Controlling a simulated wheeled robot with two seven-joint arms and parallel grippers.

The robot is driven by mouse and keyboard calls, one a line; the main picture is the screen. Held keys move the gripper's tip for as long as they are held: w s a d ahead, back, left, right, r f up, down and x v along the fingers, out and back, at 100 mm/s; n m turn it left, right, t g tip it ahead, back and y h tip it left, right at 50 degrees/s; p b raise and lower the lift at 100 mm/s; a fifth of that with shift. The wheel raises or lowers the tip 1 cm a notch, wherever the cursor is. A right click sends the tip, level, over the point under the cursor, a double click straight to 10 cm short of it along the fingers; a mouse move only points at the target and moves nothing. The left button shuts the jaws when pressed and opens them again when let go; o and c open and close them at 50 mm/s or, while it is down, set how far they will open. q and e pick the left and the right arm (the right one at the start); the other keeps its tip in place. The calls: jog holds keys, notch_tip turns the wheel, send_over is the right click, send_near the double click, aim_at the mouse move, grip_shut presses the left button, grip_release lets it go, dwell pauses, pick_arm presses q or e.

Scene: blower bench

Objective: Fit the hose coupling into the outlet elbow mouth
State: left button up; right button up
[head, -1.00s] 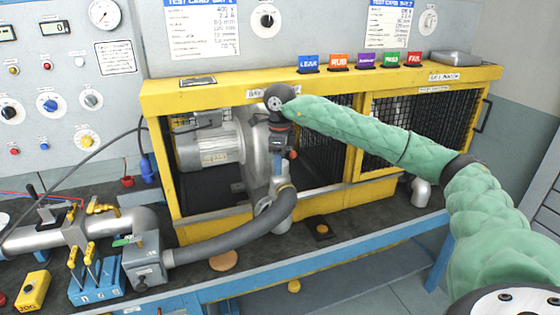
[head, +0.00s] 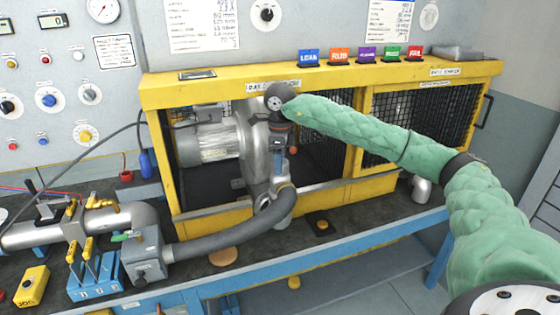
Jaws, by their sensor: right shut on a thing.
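My right gripper (head: 281,160) points down in front of the silver blower (head: 254,160). Its jaws are shut at the upper end of the grey hose (head: 225,240), where the coupling (head: 285,190) is; the fingers largely hide the grip. The hose curves up from a grey box at the lower left. My left gripper is not in view.
A yellow frame (head: 330,78) with mesh panels surrounds the blower. Coloured tags stand on its top bar. The grey box (head: 143,258), a blue valve block (head: 95,282) and a yellow button box (head: 32,285) sit at the lower left.

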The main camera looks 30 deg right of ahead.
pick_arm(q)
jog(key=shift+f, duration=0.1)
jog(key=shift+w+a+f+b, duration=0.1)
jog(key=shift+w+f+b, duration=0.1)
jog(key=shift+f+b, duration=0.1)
pick_arm(e)
jog(key=shift+f, duration=0.1)
dwell(0.7)
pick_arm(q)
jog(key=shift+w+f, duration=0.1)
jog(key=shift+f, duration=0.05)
pick_arm(e)
jog(key=shift+f, duration=0.35)
